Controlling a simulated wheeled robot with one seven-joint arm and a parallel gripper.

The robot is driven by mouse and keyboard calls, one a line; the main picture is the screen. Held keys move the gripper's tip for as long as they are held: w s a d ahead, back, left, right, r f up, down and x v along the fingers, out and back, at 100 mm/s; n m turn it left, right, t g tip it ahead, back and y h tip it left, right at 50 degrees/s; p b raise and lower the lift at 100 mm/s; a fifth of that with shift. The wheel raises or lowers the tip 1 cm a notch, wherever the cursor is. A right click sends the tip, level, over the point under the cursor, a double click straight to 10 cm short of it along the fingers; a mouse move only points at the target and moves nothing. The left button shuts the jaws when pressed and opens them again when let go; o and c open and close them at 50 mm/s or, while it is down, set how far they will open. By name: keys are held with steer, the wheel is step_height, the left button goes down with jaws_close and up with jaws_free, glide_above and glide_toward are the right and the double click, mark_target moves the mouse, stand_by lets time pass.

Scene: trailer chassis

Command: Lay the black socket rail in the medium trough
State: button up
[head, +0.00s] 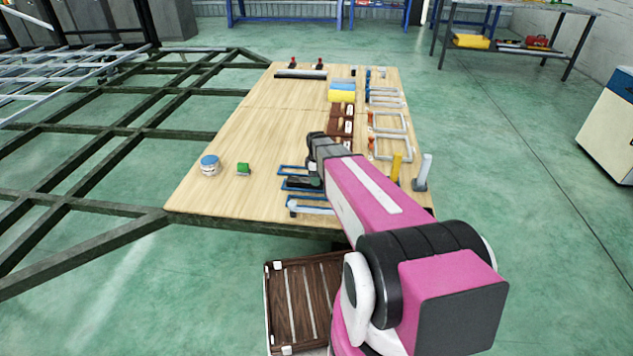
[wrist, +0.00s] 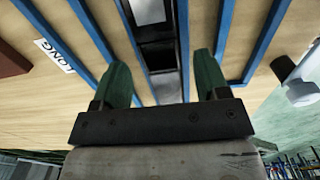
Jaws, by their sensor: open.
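My gripper (wrist: 160,82) is open; its two green fingers stand apart on either side of a dark rail in the wrist view. This rail, apparently the black socket rail (wrist: 164,54), runs lengthwise between the fingers and has lighter patches along it. It appears to lie between the middle blue strips, apparently the medium trough; I cannot tell how deep it sits. In the head view my gripper (head: 299,183) is low over the blue troughs (head: 290,168) at the near end of the table, and my arm hides part of them.
A label reading LONG (wrist: 54,56) lies beside the left blue strip. A black bar (head: 300,74) lies at the table's far end. Grey frames (head: 390,123) line the right edge. The left-middle tabletop is clear.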

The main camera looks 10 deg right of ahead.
step_height(320, 180, up, 9)
steer(key=s+m, duration=1.4)
steer(key=s, duration=0.7)
steer(key=shift+s+f, duration=0.15)
steer(key=shift+f, duration=0.2)
